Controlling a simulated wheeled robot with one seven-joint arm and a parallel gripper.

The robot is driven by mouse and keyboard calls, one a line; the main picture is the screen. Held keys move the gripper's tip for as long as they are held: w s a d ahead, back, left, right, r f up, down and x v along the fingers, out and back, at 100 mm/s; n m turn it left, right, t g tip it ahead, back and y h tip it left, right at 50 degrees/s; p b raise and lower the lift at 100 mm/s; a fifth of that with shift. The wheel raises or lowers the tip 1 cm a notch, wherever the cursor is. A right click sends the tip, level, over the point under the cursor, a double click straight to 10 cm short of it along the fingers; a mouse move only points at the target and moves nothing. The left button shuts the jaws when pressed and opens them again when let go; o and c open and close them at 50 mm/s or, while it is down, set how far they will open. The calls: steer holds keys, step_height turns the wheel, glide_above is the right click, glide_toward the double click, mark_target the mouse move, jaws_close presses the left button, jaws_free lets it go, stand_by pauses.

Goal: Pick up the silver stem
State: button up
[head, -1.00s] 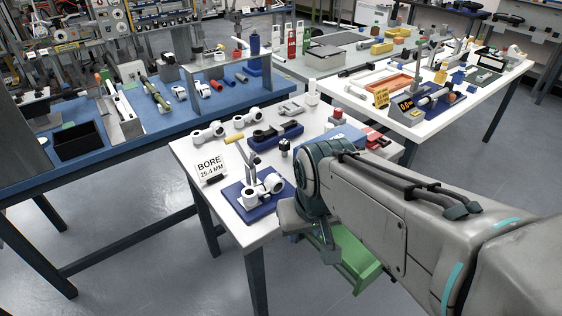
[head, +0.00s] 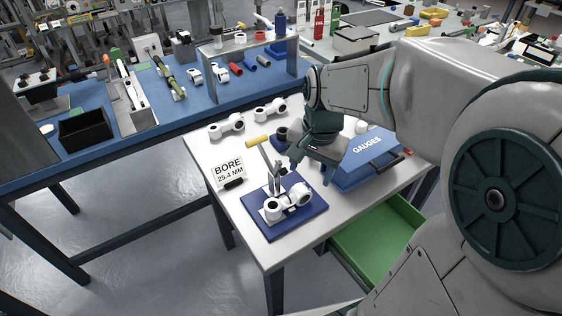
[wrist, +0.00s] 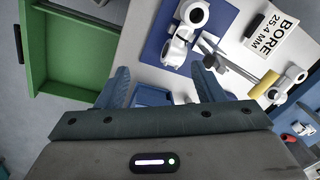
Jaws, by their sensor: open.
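Several pale stem-shaped parts are on the white table. Two lie at its back left, a left one (head: 226,126) and a right one (head: 270,109). Another stem (head: 290,202) is on the blue fixture plate (head: 262,226); it also shows in the wrist view (wrist: 178,48). I cannot tell which of these, if any, is the silver stem; my arm hides part of the table's back. My gripper (head: 311,168) is above the table beside the blue gauge case. In the wrist view its fingers (wrist: 160,70) are apart, with nothing held between them.
The blue case (head: 367,155) labelled GAUGES is right of my gripper. A green drawer (head: 375,240) stands open below the table. A yellow-handled tool (head: 257,141) rises near the fixture plate.

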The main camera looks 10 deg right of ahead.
mark_target(301, 188)
steer(key=w+f+m+g, duration=0.1)
steer(key=w+f+m, duration=0.2)
steer(key=w+m, duration=0.35)
steer(key=shift+n, duration=0.35)
steer(key=f, duration=1.3)
steer(key=shift+w+d+f, duration=0.1)
steer(key=shift+w+d, duration=0.05)
steer(key=shift+w, duration=0.25)
steer(key=c, duration=1.1)
